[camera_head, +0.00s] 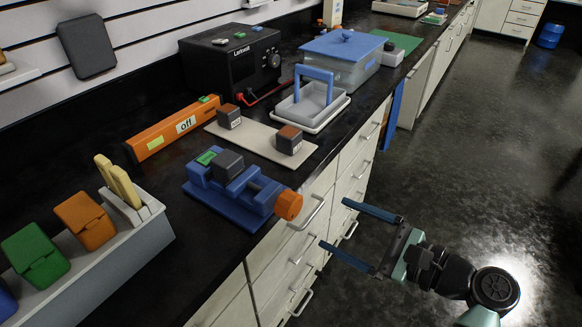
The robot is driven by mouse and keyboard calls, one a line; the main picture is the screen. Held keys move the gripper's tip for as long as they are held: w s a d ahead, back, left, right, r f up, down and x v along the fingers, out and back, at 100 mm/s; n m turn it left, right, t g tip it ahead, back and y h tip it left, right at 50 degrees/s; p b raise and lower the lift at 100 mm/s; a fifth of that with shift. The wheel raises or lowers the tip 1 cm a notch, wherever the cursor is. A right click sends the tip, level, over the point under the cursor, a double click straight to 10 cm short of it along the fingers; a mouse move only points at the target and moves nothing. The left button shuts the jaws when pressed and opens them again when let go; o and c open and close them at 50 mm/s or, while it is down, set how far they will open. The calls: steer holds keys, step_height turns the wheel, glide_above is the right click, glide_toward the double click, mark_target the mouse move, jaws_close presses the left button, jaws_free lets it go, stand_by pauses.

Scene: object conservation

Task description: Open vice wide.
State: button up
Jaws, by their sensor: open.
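A blue vice (236,190) stands on the black counter near its front edge. It has an orange knob (288,205) at its right end, facing the counter edge. A dark grey block (227,165) sits at the vice's jaws, and a green patch (207,156) shows on its left end. I cannot tell how wide the jaws are apart. My gripper (335,225) is open and empty, in front of the drawers and to the right of the knob. Its two blue fingers point left toward the vice, apart from it.
Behind the vice are a beige board (262,143) with two dark cubes, an orange "off" bar (173,129) and a grey tray (312,103) with a blue handle. A grey rack (130,232) stands left. Drawers with handles (307,214) lie below the counter. The floor at right is clear.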

mark_target(297, 210)
steer(key=s+d+r+m+y+p, duration=0.1)
steer(key=s+r+m+y+p, duration=0.1)
steer(key=s+m+y, duration=0.15)
steer(key=shift+n+h, duration=0.25)
steer(key=shift+h, duration=0.1)
steer(key=x, duration=0.8)
steer(key=b+x, duration=0.1)
steer(key=x, duration=0.3)
steer(key=shift+a+f, duration=0.3)
steer(key=c, duration=1.4)
steer(key=shift+o, duration=0.2)
